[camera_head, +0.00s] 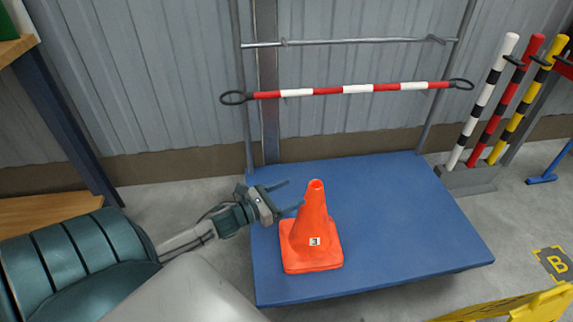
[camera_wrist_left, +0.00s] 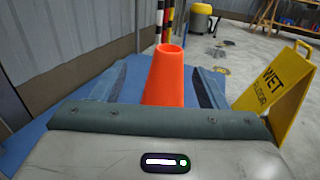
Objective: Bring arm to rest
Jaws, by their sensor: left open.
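My left gripper (camera_head: 287,196) comes in from the left and is open, just left of an orange traffic cone (camera_head: 312,236). In the left wrist view the cone (camera_wrist_left: 164,78) shows between the two open fingers (camera_wrist_left: 160,88), beyond the gripper body. I cannot tell whether the fingers touch it. The cone's base is hidden there by the gripper. My right gripper is not in view.
A red and white striped bar (camera_head: 355,89) hangs across the frame behind the platform. Striped posts (camera_head: 505,100) stand in a holder at the right. A yellow wet floor sign (camera_wrist_left: 275,88) stands to the right. Wooden shelving (camera_head: 50,212) is at the left. The platform's right side is clear.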

